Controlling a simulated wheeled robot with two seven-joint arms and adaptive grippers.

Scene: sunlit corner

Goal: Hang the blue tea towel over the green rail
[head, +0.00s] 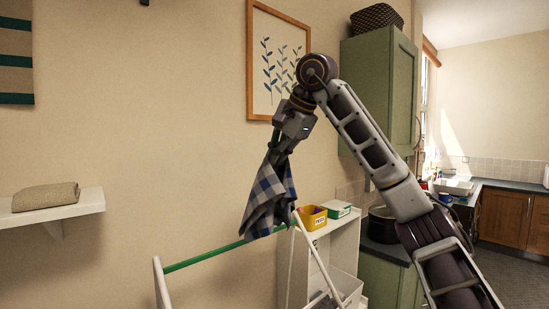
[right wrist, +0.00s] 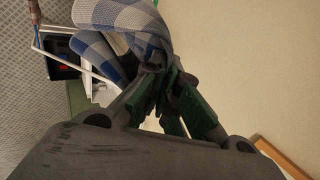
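The blue and white checked tea towel (head: 268,196) hangs in a bunch from my right gripper (head: 275,141). The gripper points down and is shut on the towel's top; in the right wrist view the towel (right wrist: 118,22) comes out between the green-padded fingers (right wrist: 165,72). The green rail (head: 203,259) is the top bar of a white stand. The towel's lower edge is in front of or just above the rail's right part in the head view. I cannot tell whether they touch. My left gripper is not in view.
A white shelf unit (head: 345,240) with a yellow box (head: 313,220) and a green-and-white box (head: 337,209) stands right of the rail. A wall shelf (head: 60,212) with a folded beige cloth (head: 45,197) is at left. A framed picture (head: 250,60) hangs behind my gripper.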

